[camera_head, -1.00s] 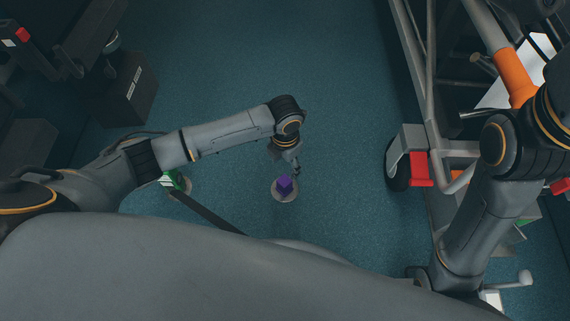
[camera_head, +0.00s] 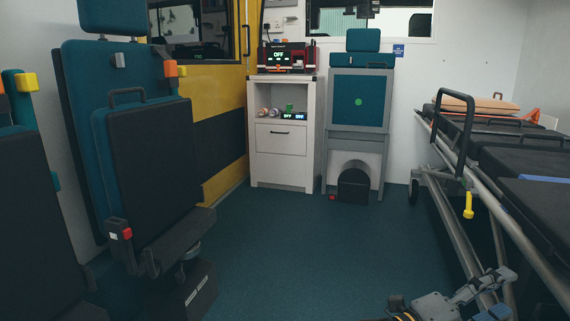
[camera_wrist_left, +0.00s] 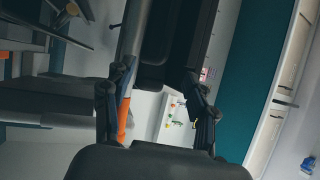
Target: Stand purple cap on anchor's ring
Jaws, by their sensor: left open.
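Neither the purple cap nor the anchor's ring can be made out in either view now. My left gripper (camera_head: 492,295) shows at the bottom right of the head view, low beside the stretcher's side frame. In the left wrist view its two dark fingers (camera_wrist_left: 158,108) stand wide apart, open, with nothing held between them. My right gripper is not in view.
A stretcher (camera_head: 510,165) with rails runs along the right. Folding seats (camera_head: 150,150) stand at the left. A white cabinet (camera_head: 282,165) and a teal-backed seat (camera_head: 358,105) stand at the back. The middle floor (camera_head: 290,245) is clear.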

